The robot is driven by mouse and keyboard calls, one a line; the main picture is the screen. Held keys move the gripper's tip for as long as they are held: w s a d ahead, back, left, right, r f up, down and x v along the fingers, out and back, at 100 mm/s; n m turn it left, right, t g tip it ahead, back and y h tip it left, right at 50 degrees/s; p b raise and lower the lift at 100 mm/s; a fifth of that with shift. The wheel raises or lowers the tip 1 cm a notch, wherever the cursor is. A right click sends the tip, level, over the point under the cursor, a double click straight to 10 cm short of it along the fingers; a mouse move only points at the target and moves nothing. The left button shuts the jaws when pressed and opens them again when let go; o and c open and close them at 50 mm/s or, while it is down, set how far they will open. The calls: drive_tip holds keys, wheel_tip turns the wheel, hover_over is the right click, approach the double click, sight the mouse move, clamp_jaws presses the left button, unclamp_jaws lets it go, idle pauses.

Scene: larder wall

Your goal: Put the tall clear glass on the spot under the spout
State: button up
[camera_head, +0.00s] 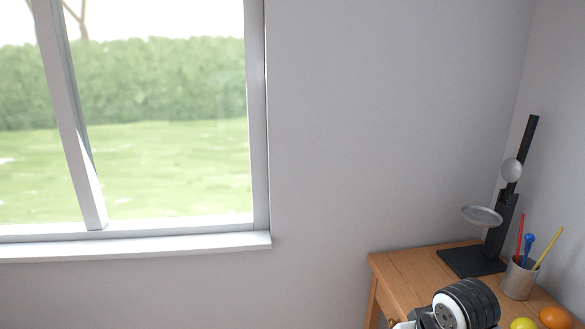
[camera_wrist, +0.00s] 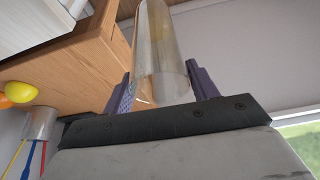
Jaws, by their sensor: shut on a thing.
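The tall clear glass (camera_wrist: 158,50) stands between the two purple fingers of my gripper (camera_wrist: 160,92) in the wrist view. My gripper is shut on it, and the glass reaches away from the palm past the top of the picture. Neither the glass nor the fingers can be made out in the head view, where only part of my arm shows at the bottom. No spout or spot under one can be clearly recognised in either view.
A wooden table (camera_head: 410,268) stands in the right corner. A window (camera_head: 258,120) is at left.

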drive_tip(key=w+a+f, duration=0.4)
drive_tip(key=a+f, duration=0.4)
drive_tip(key=f, duration=0.3)
drive_tip(key=w+a+f, duration=0.4)
drive_tip(key=a+f, duration=0.4)
drive_tip(key=f, duration=0.2)
drive_tip(key=w+a+f, duration=0.5)
drive_tip(key=a+f, duration=0.4)
drive_tip(key=f, duration=0.2)
drive_tip(key=shift+f+m, duration=0.35)
drive_tip(key=shift+m, duration=0.05)
drive_tip(key=shift+d+f, duration=0.1)
drive_tip(key=s+f+b, duration=0.4)
drive_tip(key=s+f, duration=0.1)
drive_tip(key=f, duration=0.5)
drive_tip(key=shift+d+f, duration=0.15)
drive_tip(key=shift+d, duration=0.1)
drive_tip(key=shift+s, duration=0.1)
